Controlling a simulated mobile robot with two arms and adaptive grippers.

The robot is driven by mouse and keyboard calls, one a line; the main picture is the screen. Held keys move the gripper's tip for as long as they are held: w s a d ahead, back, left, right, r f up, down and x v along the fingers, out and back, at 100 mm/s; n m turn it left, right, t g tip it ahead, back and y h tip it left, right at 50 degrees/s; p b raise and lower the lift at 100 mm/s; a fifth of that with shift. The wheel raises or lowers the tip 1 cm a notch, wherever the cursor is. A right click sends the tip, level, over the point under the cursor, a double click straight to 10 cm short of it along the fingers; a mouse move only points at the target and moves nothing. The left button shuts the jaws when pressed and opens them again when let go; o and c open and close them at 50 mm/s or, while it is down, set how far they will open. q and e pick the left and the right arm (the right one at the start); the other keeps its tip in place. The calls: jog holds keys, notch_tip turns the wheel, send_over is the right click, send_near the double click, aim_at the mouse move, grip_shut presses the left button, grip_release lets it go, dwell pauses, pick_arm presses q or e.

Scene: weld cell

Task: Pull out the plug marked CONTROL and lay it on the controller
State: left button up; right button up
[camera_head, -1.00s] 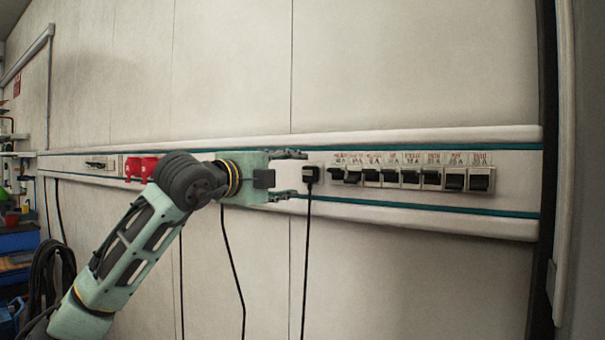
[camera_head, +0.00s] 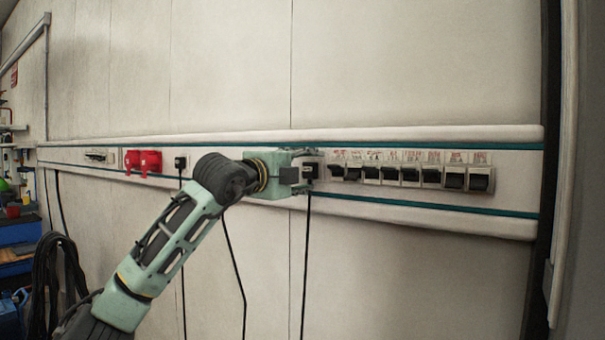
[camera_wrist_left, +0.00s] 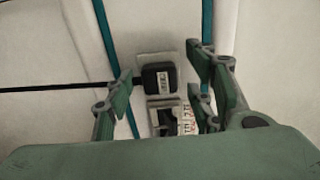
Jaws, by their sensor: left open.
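A black plug (camera_head: 311,170) sits in a socket on the wall rail, its black cord hanging straight down. It also shows in the left wrist view (camera_wrist_left: 160,77), with a small white label too blurred to read. My left gripper (camera_head: 305,169) is open at this plug. In the left wrist view its fingers stand on either side of the plug, apart from it. I cannot make out a controller in these views. My right gripper is not in view.
A row of several black breaker switches (camera_head: 411,176) is just right of the plug. A coiled black cable (camera_head: 55,275) hangs at lower left. The wall above is clear.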

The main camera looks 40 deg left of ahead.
pick_arm(q)
jog(key=shift+f+b, duration=0.1)
jog(key=shift+b, duration=0.4)
dwell(0.8)
jog(key=shift+c, duration=0.5)
grip_shut()
jog(key=shift+s, duration=0.1)
jog(key=shift+s+d+b, duration=0.1)
jog(key=shift+s+b, duration=0.6)
jog(key=shift+s, duration=0.2)
jog(key=shift+s+d+b, duration=0.15)
jog(key=shift+s+b, duration=0.35)
jog(key=shift+s, duration=0.5)
jog(key=shift+s+d+b, duration=0.1)
jog(key=shift+s+b, duration=0.4)
jog(key=shift+s, duration=0.5)
